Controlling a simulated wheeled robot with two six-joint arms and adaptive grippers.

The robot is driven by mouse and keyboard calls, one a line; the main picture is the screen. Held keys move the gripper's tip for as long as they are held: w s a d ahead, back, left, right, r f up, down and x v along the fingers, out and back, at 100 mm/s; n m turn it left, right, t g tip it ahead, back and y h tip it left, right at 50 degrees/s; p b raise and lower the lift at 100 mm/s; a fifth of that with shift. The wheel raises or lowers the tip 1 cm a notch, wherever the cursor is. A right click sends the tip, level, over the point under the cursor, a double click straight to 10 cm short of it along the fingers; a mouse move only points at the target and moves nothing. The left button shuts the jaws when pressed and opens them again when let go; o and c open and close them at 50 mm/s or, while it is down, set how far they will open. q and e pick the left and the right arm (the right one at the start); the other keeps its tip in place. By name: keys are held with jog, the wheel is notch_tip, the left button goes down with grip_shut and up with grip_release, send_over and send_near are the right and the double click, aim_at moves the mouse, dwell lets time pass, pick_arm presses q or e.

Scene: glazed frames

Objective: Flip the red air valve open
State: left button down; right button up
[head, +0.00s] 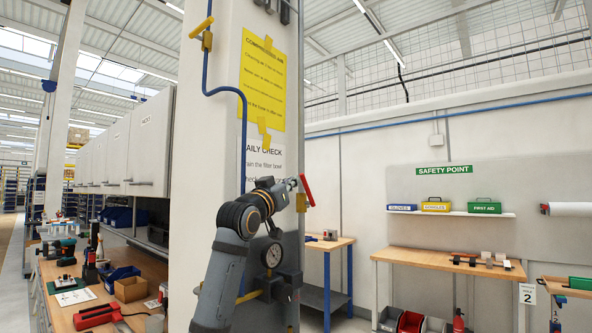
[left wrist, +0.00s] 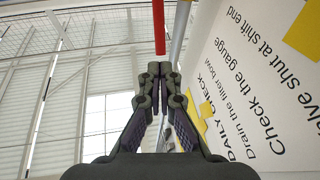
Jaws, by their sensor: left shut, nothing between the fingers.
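The red valve lever (head: 307,190) is a short red bar by the right edge of the white column, tilted, with its top leaning left. In the left wrist view the red lever (left wrist: 159,26) runs down from the top edge to just beyond my fingertips. My left gripper (head: 293,183) is shut and empty, its tips right beside the lever; I cannot tell whether they touch it. In the left wrist view the closed fingertips of my left gripper (left wrist: 153,75) meet below the lever's visible end. The valve body is hidden behind my gripper. My right gripper is not in view.
A pressure gauge (head: 272,254) sits below my left wrist on the column. A blue pipe (head: 244,130) runs down the column beside a yellow notice (head: 263,80). A workbench (head: 120,300) with tools stands left; another bench (head: 450,262) stands at the right wall.

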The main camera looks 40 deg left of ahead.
aim_at(301, 174)
pick_arm(q)
jog(key=shift+p+x, duration=0.5)
jog(key=shift+x, duration=1.15)
jog(key=w+r+m+g+p, duration=0.1)
jog(key=w+r+g+p, duration=0.2)
jog(key=p, duration=1.5)
jog(key=shift+w+d+r+g+h, duration=0.25)
jog(key=shift+w+r+g+h, duration=0.15)
jog(key=shift+w+g, duration=0.8)
